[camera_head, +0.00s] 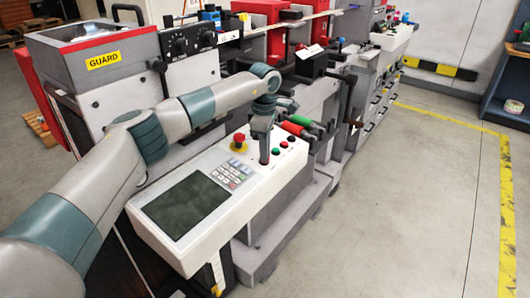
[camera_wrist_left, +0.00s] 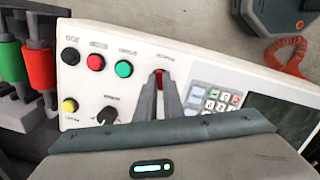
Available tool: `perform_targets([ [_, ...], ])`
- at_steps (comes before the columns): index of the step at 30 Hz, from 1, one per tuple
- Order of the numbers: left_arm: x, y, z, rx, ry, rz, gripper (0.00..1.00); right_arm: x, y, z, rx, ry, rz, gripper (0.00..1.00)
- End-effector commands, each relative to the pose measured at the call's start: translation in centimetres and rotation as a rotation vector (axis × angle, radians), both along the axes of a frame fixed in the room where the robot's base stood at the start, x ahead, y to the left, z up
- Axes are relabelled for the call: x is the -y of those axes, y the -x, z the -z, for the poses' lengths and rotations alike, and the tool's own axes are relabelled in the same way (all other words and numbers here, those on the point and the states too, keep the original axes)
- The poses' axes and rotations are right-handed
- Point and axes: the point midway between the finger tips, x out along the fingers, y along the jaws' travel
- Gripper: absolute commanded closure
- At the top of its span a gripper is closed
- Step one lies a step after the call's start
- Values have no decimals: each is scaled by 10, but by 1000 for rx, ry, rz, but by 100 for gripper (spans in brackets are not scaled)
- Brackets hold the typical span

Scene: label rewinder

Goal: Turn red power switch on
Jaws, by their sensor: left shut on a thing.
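The white control panel (camera_head: 285,170) is on the front of the label machine, and its top also shows in the left wrist view (camera_wrist_left: 215,75). My left gripper (camera_head: 264,160) points down onto it, between the keypad and the round buttons. In the left wrist view, my left gripper's fingers (camera_wrist_left: 160,82) are shut on the red power switch (camera_wrist_left: 160,74). Only a small red part of the switch shows between the fingertips; its on or off position cannot be told. In the head view the switch is hidden by the gripper. My right gripper is not in view.
A red mushroom button (camera_head: 239,138) stands near the gripper. A red button (camera_wrist_left: 95,62), a green button (camera_wrist_left: 124,69) and a black knob (camera_wrist_left: 108,115) lie beside the fingers. The keypad (camera_head: 232,173) and screen (camera_head: 187,205) are on the other side. Floor to the right is clear.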

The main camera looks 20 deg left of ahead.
Motion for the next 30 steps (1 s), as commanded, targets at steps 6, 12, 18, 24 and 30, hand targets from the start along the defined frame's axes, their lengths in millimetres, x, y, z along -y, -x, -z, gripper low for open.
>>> perform_targets([
  [6,0,-1,1,-15,-7,108,100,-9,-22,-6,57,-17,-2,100],
  [12,0,-2,0,-35,-15,262,100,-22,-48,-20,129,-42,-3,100],
  [18,1,-2,-1,-60,-23,442,100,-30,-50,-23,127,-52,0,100],
  [24,1,-2,-1,-86,-31,612,100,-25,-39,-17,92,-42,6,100],
  [30,0,-3,-1,-104,-40,739,100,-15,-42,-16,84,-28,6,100],
])
